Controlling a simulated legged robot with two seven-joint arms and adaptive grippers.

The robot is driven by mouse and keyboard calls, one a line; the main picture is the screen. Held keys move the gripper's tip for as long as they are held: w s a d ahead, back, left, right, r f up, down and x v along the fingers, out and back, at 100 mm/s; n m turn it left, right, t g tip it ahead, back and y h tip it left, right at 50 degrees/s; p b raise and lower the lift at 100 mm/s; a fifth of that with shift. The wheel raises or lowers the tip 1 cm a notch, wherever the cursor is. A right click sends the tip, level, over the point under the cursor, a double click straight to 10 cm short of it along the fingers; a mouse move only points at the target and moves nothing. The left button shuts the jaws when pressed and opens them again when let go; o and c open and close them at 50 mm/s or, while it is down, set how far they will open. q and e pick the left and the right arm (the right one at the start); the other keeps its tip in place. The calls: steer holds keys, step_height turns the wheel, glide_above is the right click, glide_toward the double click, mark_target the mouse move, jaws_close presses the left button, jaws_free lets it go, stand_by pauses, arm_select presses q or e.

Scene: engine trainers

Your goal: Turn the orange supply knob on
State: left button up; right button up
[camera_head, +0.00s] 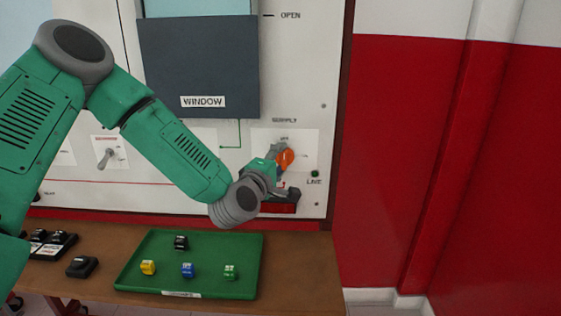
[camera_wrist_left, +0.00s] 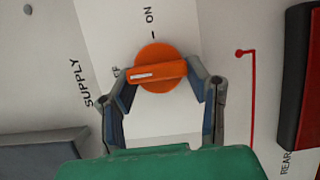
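The orange supply knob (camera_head: 285,158) sits on the white panel under the SUPPLY label. In the left wrist view the knob (camera_wrist_left: 158,68) has its handle bar lying nearly crosswise, its white mark toward the partly hidden OFF label at left. The ON label (camera_wrist_left: 149,16) is at the top, away from the mark. My left gripper (camera_wrist_left: 160,66) is partly closed around the knob, a fingertip against each end of the bar. In the head view the left gripper (camera_head: 279,168) covers the knob's lower left. My right gripper is not seen.
A green tray (camera_head: 140,272) with several small coloured blocks stands on the brown table below. A grey WINDOW cover (camera_head: 200,65) is above left of the knob. A red-and-black part (camera_head: 284,206) is just below the gripper. A red wall (camera_head: 390,150) is at right.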

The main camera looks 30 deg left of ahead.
arm_select(q)
steer(key=shift+d+f, duration=0.15)
steer(key=shift+d, duration=0.45)
steer(key=shift+h, duration=0.3)
steer(key=shift+a, duration=0.1)
steer(key=shift+m+g+p, duration=0.3)
steer(key=shift+m+p, duration=0.5)
steer(key=shift+p, duration=0.15)
steer(key=m+g+p, duration=0.1)
steer(key=m+p, duration=0.2)
steer(key=p, duration=0.1)
steer(key=m+g+y+p, duration=0.1)
steer(key=m+g+p, duration=0.1)
steer(key=m+p, duration=0.1)
steer(key=shift+p, duration=0.6)
steer(key=m+g+y+p, duration=0.1)
steer(key=m+p, duration=0.2)
steer(key=shift+g+y+p, duration=0.3)
steer(key=shift+y+p, duration=0.05)
steer(key=shift+y, duration=0.05)
steer(key=shift+f+m+g+y+p, duration=0.1)
steer(key=shift+m+g+y+p, duration=0.6)
steer(key=shift+m+p, duration=0.7)
